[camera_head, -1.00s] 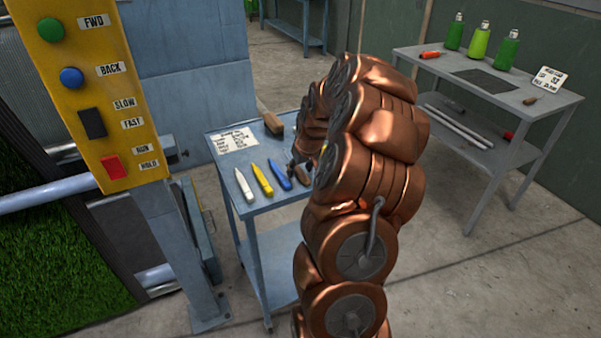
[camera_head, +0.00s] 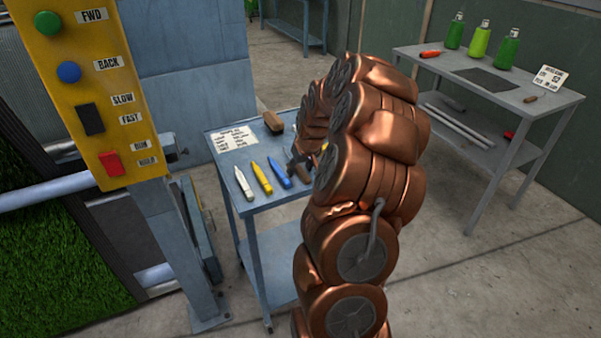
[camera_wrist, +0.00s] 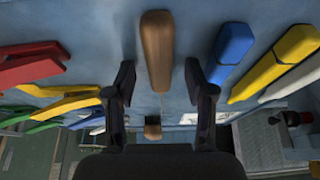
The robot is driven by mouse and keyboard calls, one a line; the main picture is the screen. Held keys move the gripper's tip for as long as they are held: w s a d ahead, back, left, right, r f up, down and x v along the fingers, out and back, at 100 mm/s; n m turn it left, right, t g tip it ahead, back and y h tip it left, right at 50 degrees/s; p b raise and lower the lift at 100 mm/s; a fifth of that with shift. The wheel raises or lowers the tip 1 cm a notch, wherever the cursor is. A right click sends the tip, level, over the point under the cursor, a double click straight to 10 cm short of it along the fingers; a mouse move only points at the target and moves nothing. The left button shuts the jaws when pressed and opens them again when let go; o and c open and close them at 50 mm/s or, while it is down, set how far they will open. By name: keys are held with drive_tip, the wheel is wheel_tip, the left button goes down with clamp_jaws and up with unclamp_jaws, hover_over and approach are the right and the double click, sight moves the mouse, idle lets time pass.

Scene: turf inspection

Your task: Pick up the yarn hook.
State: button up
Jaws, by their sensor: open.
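The yarn hook (camera_wrist: 157,50) shows in the wrist view as a brown wooden handle with a thin shank running down the picture from it. It lies on the blue-grey table top. My gripper (camera_wrist: 160,80) is open, with one dark finger on each side of the hook's line, apart from the handle. Most of the handle extends beyond the fingertips. In the head view the brown handle (camera_head: 305,176) shows just beside my gripper (camera_head: 298,163), and my copper arm hides the rest of the hook.
Blue (camera_wrist: 232,50), yellow (camera_wrist: 280,62) and white markers lie right of the hook in the wrist view. Several coloured clips (camera_wrist: 32,65) lie to its left. A wooden brush (camera_head: 273,122) and a paper card (camera_head: 233,139) lie at the table's back. A control post (camera_head: 88,90) stands left.

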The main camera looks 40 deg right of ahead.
clamp_jaws()
idle(0.5)
